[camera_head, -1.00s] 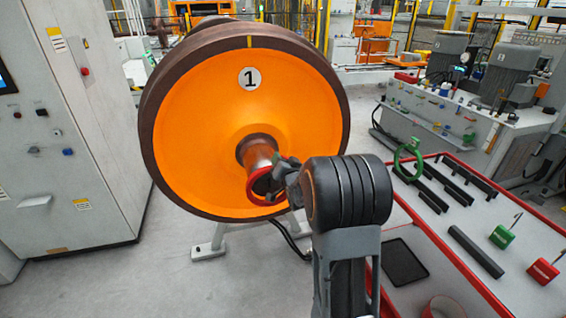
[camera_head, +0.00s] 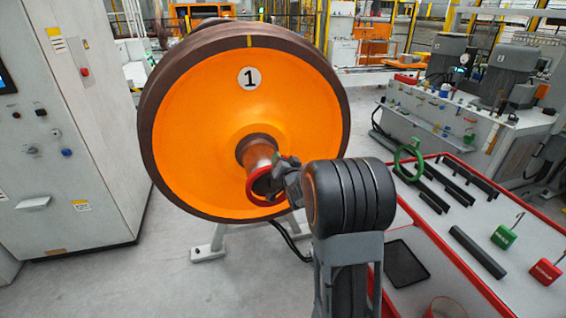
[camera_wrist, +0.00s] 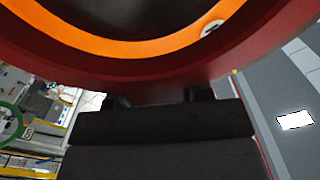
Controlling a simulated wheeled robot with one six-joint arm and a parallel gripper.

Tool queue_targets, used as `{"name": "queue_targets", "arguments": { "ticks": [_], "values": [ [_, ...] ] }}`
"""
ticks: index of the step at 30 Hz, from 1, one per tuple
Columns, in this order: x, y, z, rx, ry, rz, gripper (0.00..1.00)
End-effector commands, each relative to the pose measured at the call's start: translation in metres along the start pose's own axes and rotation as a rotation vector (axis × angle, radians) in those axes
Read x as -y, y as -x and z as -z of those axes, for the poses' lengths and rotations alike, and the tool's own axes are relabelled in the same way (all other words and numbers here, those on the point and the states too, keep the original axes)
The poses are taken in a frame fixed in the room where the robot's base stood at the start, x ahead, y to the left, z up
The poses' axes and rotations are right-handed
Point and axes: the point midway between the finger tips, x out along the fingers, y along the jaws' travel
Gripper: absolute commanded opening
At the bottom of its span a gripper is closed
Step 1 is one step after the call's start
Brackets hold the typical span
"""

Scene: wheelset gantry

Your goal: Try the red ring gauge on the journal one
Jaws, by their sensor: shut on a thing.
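The red ring gauge (camera_head: 262,203) is in my gripper (camera_head: 280,180), at the near end of the brown journal (camera_head: 258,155) of the orange wheel (camera_head: 200,130) marked 1. In the head view the ring overlaps the journal's end; I cannot tell whether it is around the journal or just in front of it. In the wrist view the red ring (camera_wrist: 120,88) spans the top, with orange and dark surfaces inside its curve. My gripper's dark jaws (camera_wrist: 160,110) are shut at the ring's edge. The fingertips are mostly hidden.
A green ring gauge (camera_head: 397,160) stands on the red-edged table (camera_head: 455,285) at the right. Dark bars, a black tray (camera_head: 405,262), a green block (camera_head: 504,237) and a red block (camera_head: 545,271) are there too. A grey cabinet (camera_head: 85,130) stands left.

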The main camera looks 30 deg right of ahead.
Motion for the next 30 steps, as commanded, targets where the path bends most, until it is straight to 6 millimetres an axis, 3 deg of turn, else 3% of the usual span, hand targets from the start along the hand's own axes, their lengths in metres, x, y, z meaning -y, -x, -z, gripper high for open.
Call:
{"name": "queue_targets", "arguments": {
  "ticks": [30],
  "values": [
    [0.000,-0.012,0.000,-0.002,0.000,0.001,0.20]
  ]
}}
